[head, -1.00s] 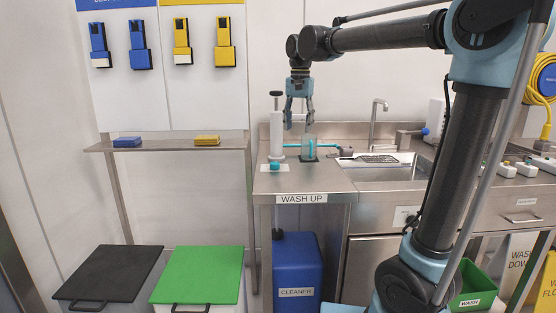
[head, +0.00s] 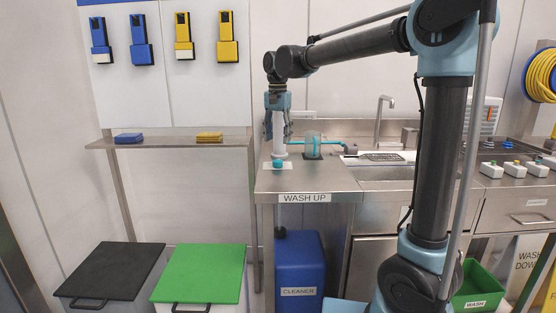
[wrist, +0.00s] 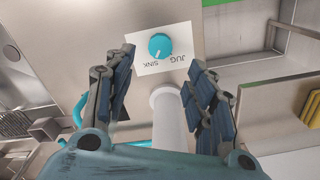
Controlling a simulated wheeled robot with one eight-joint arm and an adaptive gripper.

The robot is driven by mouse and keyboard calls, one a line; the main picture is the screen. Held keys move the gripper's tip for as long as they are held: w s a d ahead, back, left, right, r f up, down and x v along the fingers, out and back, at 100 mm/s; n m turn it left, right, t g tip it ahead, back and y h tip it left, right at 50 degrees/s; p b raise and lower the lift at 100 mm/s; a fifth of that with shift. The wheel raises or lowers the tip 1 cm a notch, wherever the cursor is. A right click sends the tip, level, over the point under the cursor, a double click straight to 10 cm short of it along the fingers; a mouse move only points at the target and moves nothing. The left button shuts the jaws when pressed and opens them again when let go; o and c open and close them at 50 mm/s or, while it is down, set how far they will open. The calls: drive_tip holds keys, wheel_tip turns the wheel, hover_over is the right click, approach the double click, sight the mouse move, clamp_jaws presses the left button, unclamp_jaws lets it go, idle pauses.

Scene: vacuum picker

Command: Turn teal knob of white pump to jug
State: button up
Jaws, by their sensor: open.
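The teal knob (head: 278,164) sits on a white plate at the front of the counter; the wrist view shows the knob (wrist: 160,45) with SINK and JUG labels. Its pale mark appears to point toward SINK. The white pump (head: 278,140) stands upright just behind the knob; its white column (wrist: 169,115) shows in the wrist view. My gripper (head: 278,128) is above the counter with its open fingers on either side of the pump column. In the wrist view the fingertips (wrist: 162,62) are short of the knob. The clear jug (head: 312,146) stands right of the pump.
A tap (head: 383,115) and sink lie to the right. A shelf (head: 180,142) with blue and yellow blocks is at left. A blue cleaner container (head: 299,265) stands below the counter. The counter front around the knob plate is clear.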

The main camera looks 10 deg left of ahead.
sight(278, 160)
wheel_tip(278, 160, down, 9)
drive_tip(key=shift+r, duration=0.1)
idle(0.3)
drive_tip(key=c, duration=1.1)
